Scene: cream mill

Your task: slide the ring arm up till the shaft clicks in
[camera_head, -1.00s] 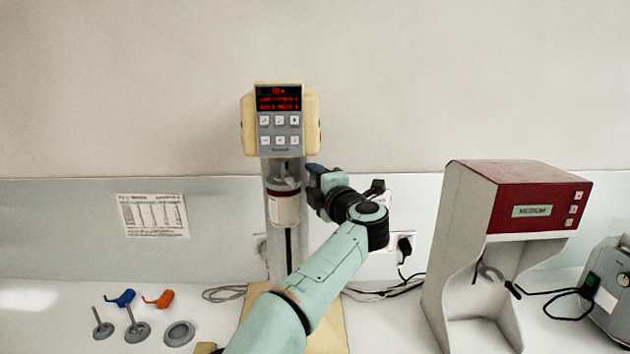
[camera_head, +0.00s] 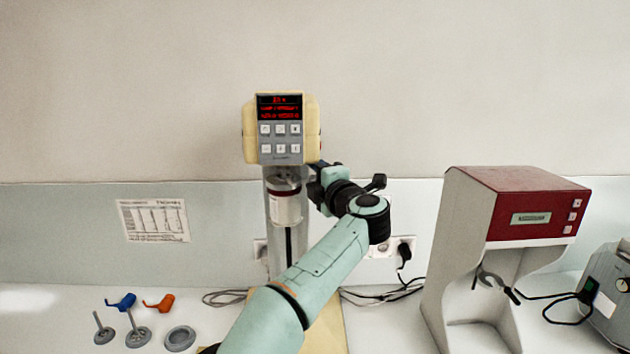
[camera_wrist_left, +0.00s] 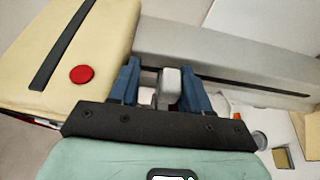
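The cream mill's head (camera_head: 251,135) has a lit red display and sits atop a grey column (camera_head: 275,255). A white jar (camera_head: 286,209) with a dark red band hangs upright under the head, close below it. The shaft is not clear to see there. My left gripper (camera_head: 318,180) is at the right side of the column, just below the head. In the left wrist view its blue fingers (camera_wrist_left: 163,75) stand either side of the grey end of the ring arm (camera_wrist_left: 169,90) and appear shut on it. The ring itself is mostly hidden. My right gripper is out of view.
A red-topped grey machine (camera_head: 530,205) stands to the right, with another device (camera_head: 612,290) beyond it. Blue (camera_head: 121,300) and orange (camera_head: 160,303) clips and grey discs (camera_head: 180,338) lie at left. Cables (camera_head: 385,293) trail behind my arm.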

